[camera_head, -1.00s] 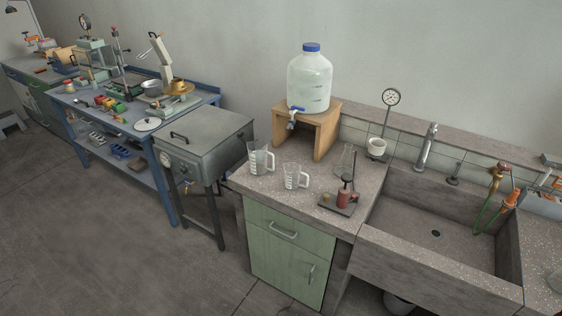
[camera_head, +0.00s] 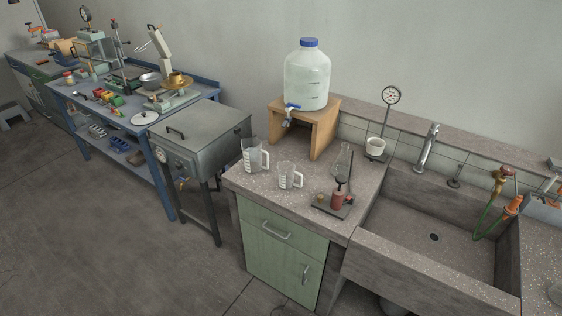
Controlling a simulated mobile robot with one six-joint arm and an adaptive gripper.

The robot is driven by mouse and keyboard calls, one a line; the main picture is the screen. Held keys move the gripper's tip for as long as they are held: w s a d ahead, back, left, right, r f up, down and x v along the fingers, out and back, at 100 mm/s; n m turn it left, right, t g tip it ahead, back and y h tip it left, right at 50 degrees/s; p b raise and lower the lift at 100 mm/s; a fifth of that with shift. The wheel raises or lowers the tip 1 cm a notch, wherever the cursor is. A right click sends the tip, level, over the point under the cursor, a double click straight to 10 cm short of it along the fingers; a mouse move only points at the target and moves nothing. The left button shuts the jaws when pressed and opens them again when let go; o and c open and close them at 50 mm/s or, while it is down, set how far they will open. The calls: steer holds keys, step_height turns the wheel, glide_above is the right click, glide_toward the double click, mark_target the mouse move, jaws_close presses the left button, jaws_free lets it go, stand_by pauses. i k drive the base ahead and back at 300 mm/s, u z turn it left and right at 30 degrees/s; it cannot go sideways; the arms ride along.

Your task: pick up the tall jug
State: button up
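Two clear measuring jugs with handles on their right sides stand upright on the speckled bench top (camera_head: 264,189), near its left front. The taller jug (camera_head: 251,156) is on the left, close to the bench's left edge. The shorter jug (camera_head: 286,176) stands to its right, a small gap apart. Both look empty, with white scale marks. My gripper is not in view, so its state does not show.
A clear carboy (camera_head: 307,80) with a blue cap and tap sits on a wooden stand (camera_head: 324,131) behind the jugs. A small burner stand (camera_head: 336,201) and a flask (camera_head: 343,160) are to the right, before the sink (camera_head: 433,237). A grey oven (camera_head: 200,130) adjoins at left.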

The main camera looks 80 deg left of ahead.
mark_target(252, 151)
steer(key=z, duration=0.85)
steer(key=k, duration=1.8)
steer(key=u, duration=1.95)
